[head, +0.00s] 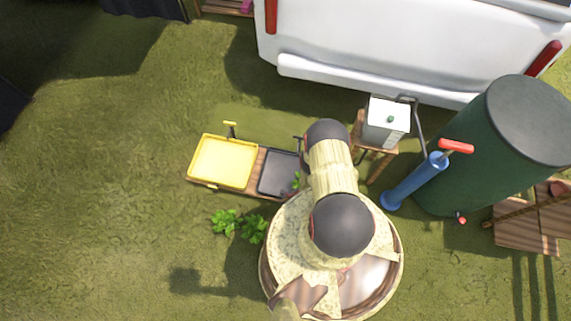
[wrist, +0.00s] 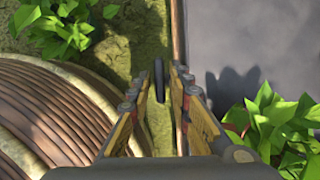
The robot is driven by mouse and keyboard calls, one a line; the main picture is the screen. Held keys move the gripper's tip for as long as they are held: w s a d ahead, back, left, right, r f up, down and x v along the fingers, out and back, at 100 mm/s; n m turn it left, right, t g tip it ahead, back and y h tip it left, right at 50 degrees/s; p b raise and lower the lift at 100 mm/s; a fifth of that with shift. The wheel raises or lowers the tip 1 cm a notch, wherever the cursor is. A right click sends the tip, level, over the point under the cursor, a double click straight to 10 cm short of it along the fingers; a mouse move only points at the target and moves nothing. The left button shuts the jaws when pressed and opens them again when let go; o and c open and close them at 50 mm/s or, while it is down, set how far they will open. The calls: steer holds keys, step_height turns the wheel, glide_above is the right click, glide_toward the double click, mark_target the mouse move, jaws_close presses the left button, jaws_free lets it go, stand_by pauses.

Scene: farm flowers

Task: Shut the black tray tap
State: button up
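The black tray (head: 279,174) lies at the right end of a low wooden board, partly hidden by my arm in the head view. Its grey floor and brown edge fill the upper right of the wrist view (wrist: 235,45). My gripper (wrist: 158,95) points down just outside that edge, fingers apart. A thin black upright piece (wrist: 159,80), which looks like the tap's lever, shows in the gap between the fingers. I cannot tell whether it touches either finger. The rest of the tap and its setting are hidden. The head view does not show my gripper clearly.
A yellow tray (head: 222,161) sits left of the black one. Leafy plants (head: 238,224) grow in front, and leaves (wrist: 275,125) crowd my right finger. A white box on a stool (head: 386,123), blue pump (head: 414,182) and green tank (head: 478,150) stand right. Grass at left is clear.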

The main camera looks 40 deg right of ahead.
steer(key=shift+o, duration=0.7)
steer(key=v, duration=1.2)
steer(key=shift+w, duration=0.1)
stand_by(0.4)
